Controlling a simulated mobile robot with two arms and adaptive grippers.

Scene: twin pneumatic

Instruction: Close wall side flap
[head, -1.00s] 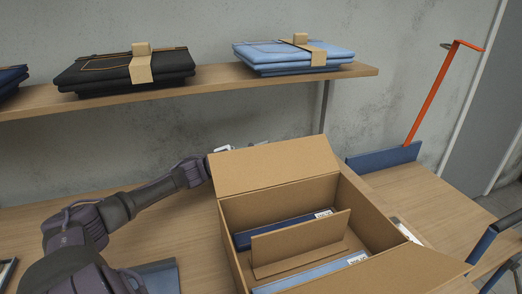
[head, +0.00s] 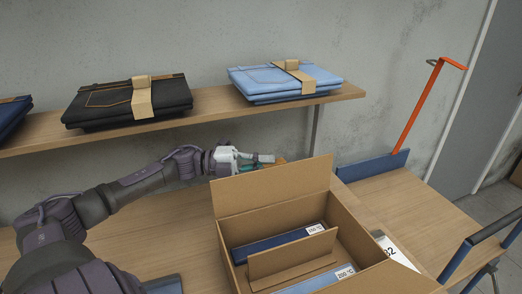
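An open cardboard box (head: 223,240) stands on the table. Its wall side flap (head: 272,187) stands up, tilted a little outward toward the wall. A flap on the right side (head: 400,276) is folded outward. My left gripper (head: 276,160) is behind the wall side flap, near its upper left edge. Its fingers are partly hidden by the flap, so I cannot tell if they are open or touch it. My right gripper is not in view.

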